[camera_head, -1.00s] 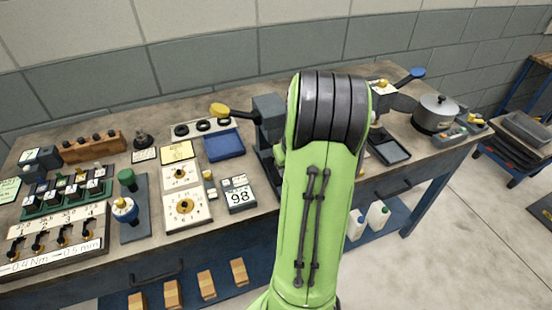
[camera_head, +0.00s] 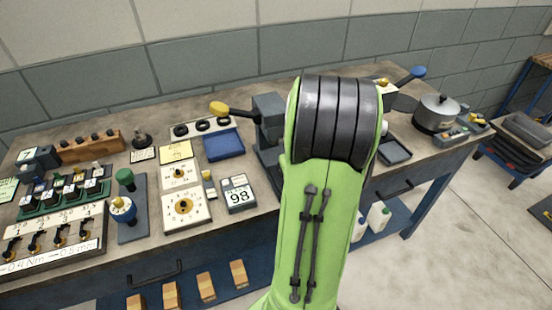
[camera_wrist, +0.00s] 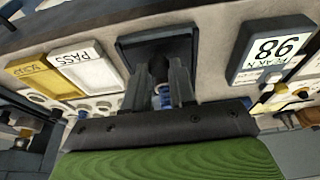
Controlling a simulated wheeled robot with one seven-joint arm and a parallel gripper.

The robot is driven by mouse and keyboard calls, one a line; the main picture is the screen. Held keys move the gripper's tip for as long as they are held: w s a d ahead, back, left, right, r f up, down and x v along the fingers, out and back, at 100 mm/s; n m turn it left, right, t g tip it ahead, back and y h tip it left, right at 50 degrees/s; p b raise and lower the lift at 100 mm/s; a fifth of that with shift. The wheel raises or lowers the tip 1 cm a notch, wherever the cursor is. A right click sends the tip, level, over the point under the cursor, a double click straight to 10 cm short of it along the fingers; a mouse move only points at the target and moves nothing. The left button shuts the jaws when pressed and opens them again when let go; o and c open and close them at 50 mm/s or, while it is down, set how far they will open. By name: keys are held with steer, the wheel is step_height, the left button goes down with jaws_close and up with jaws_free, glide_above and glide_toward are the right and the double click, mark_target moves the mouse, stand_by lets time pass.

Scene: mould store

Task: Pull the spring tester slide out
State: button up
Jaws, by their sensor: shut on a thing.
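In the wrist view my gripper (camera_wrist: 164,68) is shut on a small dark part, taken to be the handle of the spring tester slide. Its two grey fingers stand close together in front of a dark square plate (camera_wrist: 132,48). A blue coil (camera_wrist: 166,96) shows between the fingers. The fingers hide most of the held part. A readout marked 98 and PEAK N (camera_wrist: 275,50) lies to the right; it also shows in the head view (camera_head: 239,194). In the head view my green arm hides the gripper and the slide.
A white PASS tray (camera_wrist: 88,66) and a yellow one (camera_wrist: 40,76) lie left of the gripper. In the head view a grey press (camera_head: 270,112) with a yellow-tipped lever stands beside my arm. A pot (camera_head: 437,113) is farther right. Open floor lies in front of the bench.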

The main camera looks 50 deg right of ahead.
steer(key=shift+s, duration=0.1)
steer(key=shift+s+a+b, duration=0.25)
steer(key=shift+s+a, duration=0.15)
steer(key=shift+s, duration=0.2)
steer(key=shift+s+a+b, duration=0.2)
steer(key=shift+s+a, duration=0.15)
steer(key=shift+s, duration=0.25)
steer(key=o, duration=1.5)
steer(key=shift+o, duration=0.2)
step_height(320, 180, up, 7)
steer(key=p, duration=0.5)
steer(key=shift+p, duration=0.35)
